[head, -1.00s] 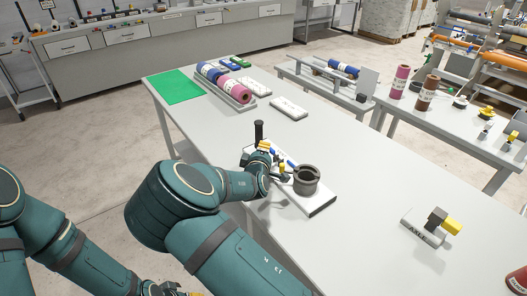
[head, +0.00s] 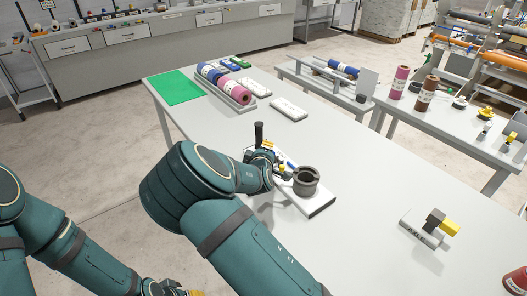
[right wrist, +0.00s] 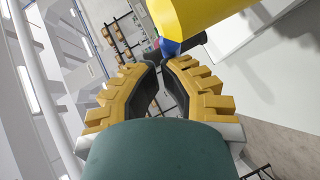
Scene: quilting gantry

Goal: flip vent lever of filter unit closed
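The filter unit stands on the table as a white base (head: 322,206) with a dark grey round housing (head: 307,181) and a black upright post (head: 259,133). Blue and yellow parts show between post and housing, partly hidden by my right gripper (head: 279,166); I cannot tell the lever's angle there. In the right wrist view, a large yellow piece (right wrist: 195,18) with a blue part (right wrist: 172,47) lies just beyond the right fingertips (right wrist: 161,67). These fingers are nearly together with a thin empty gap. My left gripper (head: 168,290) is at the bottom edge, mostly cut off.
A tray (head: 237,106) of blue and pink rolls, white boxes (head: 288,109) and a green mat (head: 175,84) lie at the table's far end. A block marked AXLE (head: 425,229) sits to the right. The table between is clear.

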